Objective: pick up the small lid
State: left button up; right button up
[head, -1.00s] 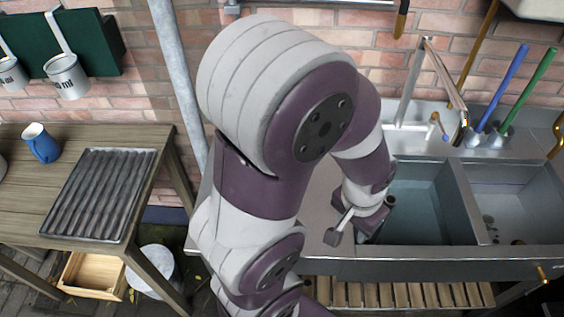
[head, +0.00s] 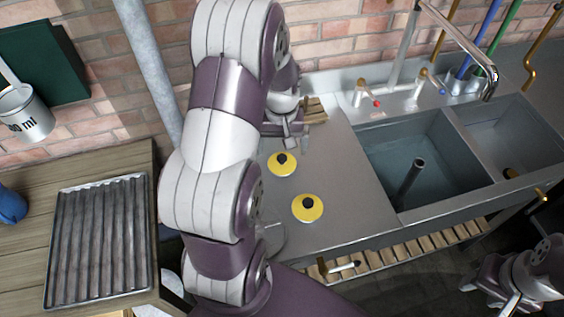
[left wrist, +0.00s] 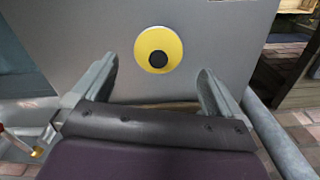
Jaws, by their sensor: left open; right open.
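Two yellow round lids with black knobs lie on the steel counter in the head view, a far one (head: 282,164) and a near one (head: 308,207). The near one looks slightly larger, though it is also closer. My left gripper (head: 295,143) is open and empty, just behind the far lid and apart from it. In the left wrist view one yellow lid (left wrist: 158,50) shows ahead, between the spread fingers (left wrist: 158,74) and apart from them; I cannot tell for certain which lid it is. My right gripper (head: 508,303) is open at the bottom right, away from the counter.
The steel counter (head: 345,205) is clear around the lids. A sink basin (head: 425,155) with an upright dark pipe is to the right. A tap (head: 455,45) arches over it. A ridged metal tray (head: 100,240) lies on the wooden table at left. A brick wall stands behind.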

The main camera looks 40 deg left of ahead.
aim_at(282, 158)
pick_arm(q)
jog(key=f, duration=0.6)
jog(key=shift+w+a+f+p, duration=0.1)
jog(key=shift+w+f+p, duration=0.1)
jog(key=shift+w+p, duration=0.1)
jog(key=c, duration=1)
jog(key=shift+o, duration=0.2)
jog(key=shift+r, duration=0.1)
